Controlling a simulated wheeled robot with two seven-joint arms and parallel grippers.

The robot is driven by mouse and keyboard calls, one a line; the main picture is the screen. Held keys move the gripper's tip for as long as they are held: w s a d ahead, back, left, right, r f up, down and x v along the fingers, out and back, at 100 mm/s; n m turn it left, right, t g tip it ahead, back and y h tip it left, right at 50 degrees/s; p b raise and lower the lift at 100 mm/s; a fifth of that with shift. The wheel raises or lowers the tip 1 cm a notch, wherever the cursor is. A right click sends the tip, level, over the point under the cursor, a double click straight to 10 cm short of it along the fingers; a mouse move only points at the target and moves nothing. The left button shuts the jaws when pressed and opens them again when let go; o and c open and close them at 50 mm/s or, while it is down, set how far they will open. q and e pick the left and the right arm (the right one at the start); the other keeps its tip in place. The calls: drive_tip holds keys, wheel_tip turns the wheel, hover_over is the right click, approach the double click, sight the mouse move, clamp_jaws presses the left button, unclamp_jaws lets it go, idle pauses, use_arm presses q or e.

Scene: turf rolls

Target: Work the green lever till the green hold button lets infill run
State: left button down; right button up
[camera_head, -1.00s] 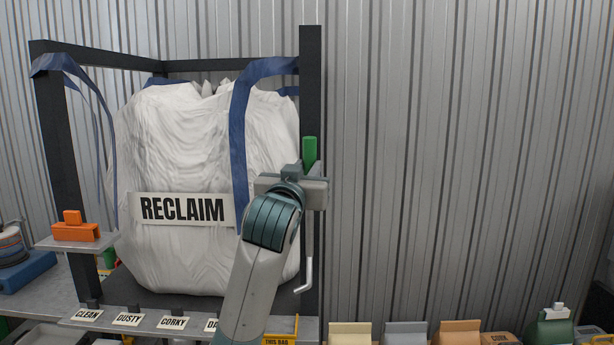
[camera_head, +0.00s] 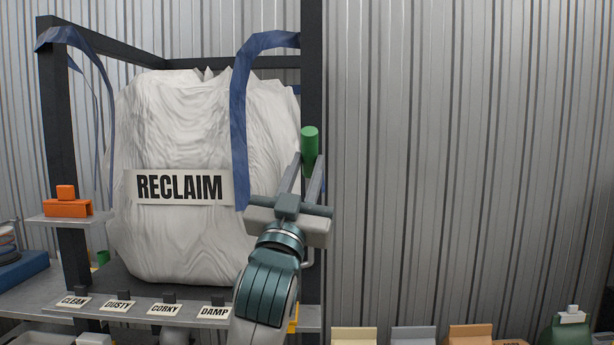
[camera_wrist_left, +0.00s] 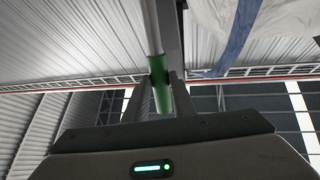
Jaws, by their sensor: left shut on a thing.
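The green lever handle (camera_head: 309,142) stands upright beside the black frame post, right of the bag. My left gripper (camera_head: 306,164) is shut on the green lever, its fingers on either side of the handle's lower part. In the left wrist view the green handle (camera_wrist_left: 161,88) shows between the two fingertips (camera_wrist_left: 158,102), with a pale rod running on from it. The white bag marked RECLAIM (camera_head: 195,230) hangs in the frame. I cannot make out a green hold button. My right gripper is not in view.
A black frame post (camera_head: 312,60) and a blue strap (camera_head: 239,120) are close to my left gripper. An orange block (camera_head: 68,208) sits on a small shelf at left. Labels such as DAMP (camera_head: 213,313) line the front ledge. Cartons (camera_head: 470,334) stand at lower right.

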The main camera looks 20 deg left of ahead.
use_arm(q)
drive_tip(key=shift+d+f, duration=0.1)
drive_tip(key=shift+f, duration=0.25)
drive_tip(key=c, duration=1.5)
unclamp_jaws()
drive_tip(key=shift+c, duration=0.2)
drive_tip(key=shift+o, duration=0.3)
drive_tip(key=shift+s+r, duration=0.2)
drive_tip(key=shift+s, duration=0.1)
drive_tip(key=shift+f, duration=0.15)
